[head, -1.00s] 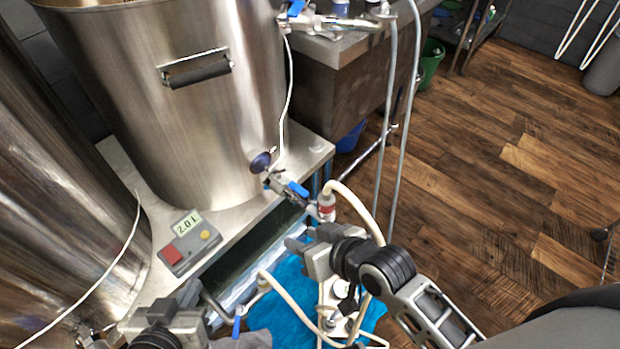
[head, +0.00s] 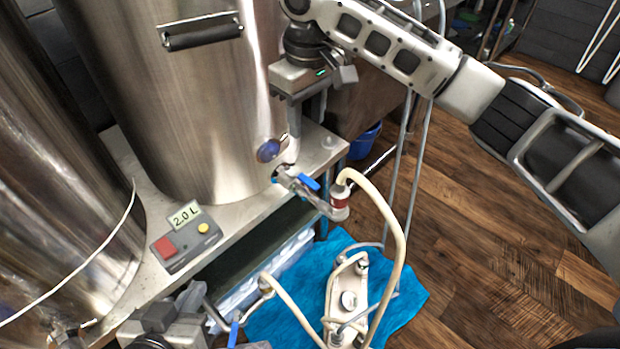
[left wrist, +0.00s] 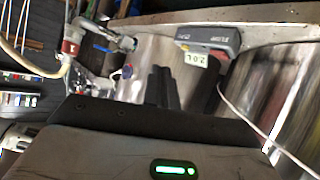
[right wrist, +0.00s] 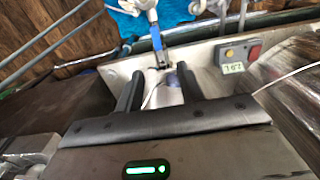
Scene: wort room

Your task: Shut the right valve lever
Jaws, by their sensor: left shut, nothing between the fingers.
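The right valve is on the big steel kettle's front, with a blue lever (head: 308,181) on a metal spout that ends in a red-banded hose fitting (head: 340,203). The lever slants down to the right beside the spout; it also shows in the right wrist view (right wrist: 156,38), beyond the fingertips. My right gripper (head: 293,150) reaches down from above, just above and behind the valve near the kettle wall. Its fingers (right wrist: 158,76) are apart, with no lever between them. My left gripper (head: 170,318) is low at bottom left; its fingers (left wrist: 162,84) are together and empty.
A grey control box (head: 186,240) reading 2.0 L sits on the metal bench. A blue round dial (head: 269,150) is on the kettle beside my right fingers. A hose (head: 400,240) loops from the fitting to a plate device (head: 347,290) on a blue cloth (head: 405,297).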

